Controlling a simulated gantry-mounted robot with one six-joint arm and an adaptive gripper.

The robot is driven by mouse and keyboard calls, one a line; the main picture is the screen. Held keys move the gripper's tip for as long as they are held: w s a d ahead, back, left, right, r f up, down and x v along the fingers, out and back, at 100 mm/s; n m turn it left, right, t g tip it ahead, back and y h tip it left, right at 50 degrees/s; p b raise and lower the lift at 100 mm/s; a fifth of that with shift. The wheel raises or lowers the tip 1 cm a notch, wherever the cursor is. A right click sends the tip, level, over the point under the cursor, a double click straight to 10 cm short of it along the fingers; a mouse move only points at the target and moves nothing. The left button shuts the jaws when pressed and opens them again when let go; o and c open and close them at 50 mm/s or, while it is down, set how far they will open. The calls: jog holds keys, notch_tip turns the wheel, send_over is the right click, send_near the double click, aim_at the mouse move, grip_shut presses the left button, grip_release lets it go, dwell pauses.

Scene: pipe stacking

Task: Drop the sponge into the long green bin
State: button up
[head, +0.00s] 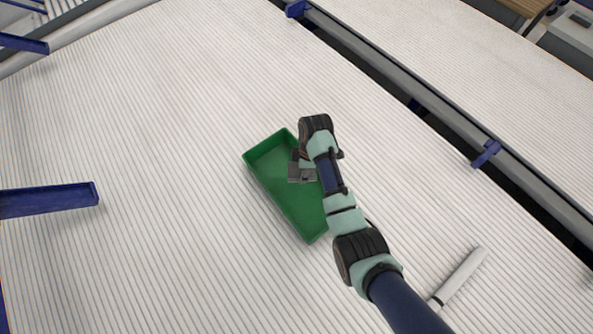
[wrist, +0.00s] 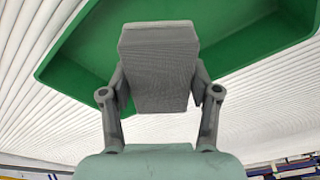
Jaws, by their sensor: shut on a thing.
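The long green bin (head: 285,195) lies on the ribbed white surface in the middle of the head view. Its green floor and rim also show behind my gripper in the wrist view (wrist: 90,45). My gripper (wrist: 160,90) is shut on a grey block-shaped sponge (wrist: 158,65), with one finger on each side of it. In the head view the sponge (head: 301,172) shows over the upper part of the bin, partly hidden by my arm. I cannot tell how high it is above the bin floor.
A white pipe (head: 462,276) lies to the lower right of the bin. A dark gap with a grey rail (head: 430,110) runs along the right side. A blue bracket (head: 50,200) stands at the left.

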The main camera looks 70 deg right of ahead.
jog(key=o, duration=1.3)
jog(key=r, duration=0.7)
jog(key=shift+s+d+r, duration=0.2)
jog(key=shift+s+r, duration=0.1)
jog(key=shift+s, duration=0.1)
jog(key=shift+w+a, duration=0.1)
